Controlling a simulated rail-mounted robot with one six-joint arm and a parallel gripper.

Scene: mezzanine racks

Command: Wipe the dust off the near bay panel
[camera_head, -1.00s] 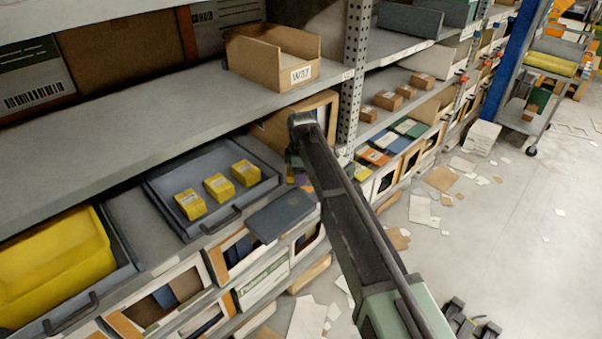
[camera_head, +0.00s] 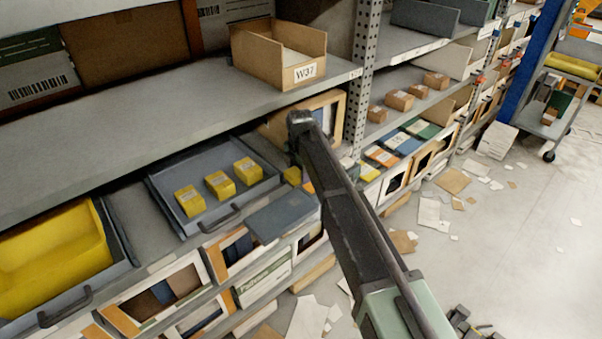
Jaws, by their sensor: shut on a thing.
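My dark forearm reaches in from the lower right to the shelf front, and its wrist end is just left of the upright. My gripper's fingers and anything in them are hidden behind the forearm. A dark grey flat panel (camera_head: 282,215) juts out at the shelf front, left of my forearm; I cannot tell whether it is the near bay panel. No dust or wiping cloth can be made out. A small yellow piece (camera_head: 292,176) shows against the left side of my forearm; I cannot tell whether it is held.
A grey tray (camera_head: 160,196) with yellow boxes (camera_head: 219,185) lies left of my forearm. A cardboard bin marked W37 (camera_head: 303,75) stands on the shelf above. A perforated upright (camera_head: 362,85) is close to my wrist. Loose papers (camera_head: 306,318) litter the floor.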

